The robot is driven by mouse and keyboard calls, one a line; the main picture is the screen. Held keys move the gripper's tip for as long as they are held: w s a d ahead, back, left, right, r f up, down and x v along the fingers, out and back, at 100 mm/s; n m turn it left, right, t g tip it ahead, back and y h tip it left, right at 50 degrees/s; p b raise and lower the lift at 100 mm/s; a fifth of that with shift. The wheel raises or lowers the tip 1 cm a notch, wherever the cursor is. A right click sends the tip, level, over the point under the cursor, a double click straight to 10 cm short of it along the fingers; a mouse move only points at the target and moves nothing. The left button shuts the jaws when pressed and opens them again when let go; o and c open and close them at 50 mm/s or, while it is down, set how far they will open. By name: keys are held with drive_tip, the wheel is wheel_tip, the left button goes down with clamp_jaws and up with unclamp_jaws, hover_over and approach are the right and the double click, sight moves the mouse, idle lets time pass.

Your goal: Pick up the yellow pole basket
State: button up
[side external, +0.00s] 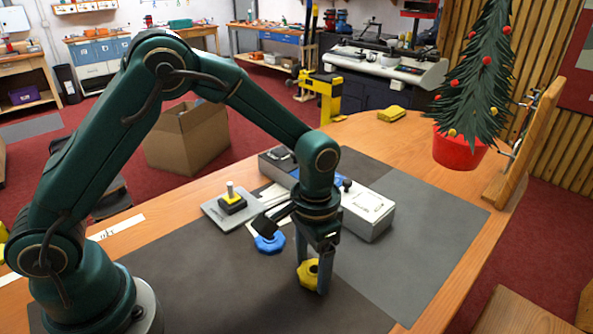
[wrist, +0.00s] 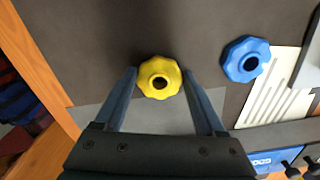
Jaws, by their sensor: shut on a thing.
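The yellow pole basket (side external: 307,273) is a lobed yellow piece with a round dark hole in its middle. It also shows in the wrist view (wrist: 147,87), between the two fingertips. My gripper (side external: 313,279) points down over the dark mat and is shut on the basket, with one finger on each side in the wrist view (wrist: 160,80). I cannot tell whether the basket touches the mat or is slightly above it.
A similar blue piece (side external: 270,243) lies behind and left, also in the wrist view (wrist: 245,59). Beyond it are a grey plate (side external: 213,212) with a yellow-and-black post and a long grey machine (side external: 372,220). A potted tree (side external: 460,148) stands right. The front mat is clear.

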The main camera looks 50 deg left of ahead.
drive_tip(key=shift+r, duration=0.5)
wheel_tip(320, 180, up, 3)
drive_tip(key=shift+f, duration=0.1)
drive_tip(key=shift+n, duration=0.3)
drive_tip(key=a+r, duration=0.3)
drive_tip(key=a, duration=0.5)
drive_tip(key=a+r, duration=0.3)
drive_tip(key=a, duration=0.5)
drive_tip(key=a+r, duration=0.3)
drive_tip(key=a, duration=0.5)
drive_tip(key=shift+s+r, duration=0.1)
drive_tip(key=shift+s, duration=0.15)
drive_tip(key=shift+s+a+f, duration=0.1)
drive_tip(key=shift+a+f, duration=0.05)
drive_tip(key=shift+f, duration=2.45)
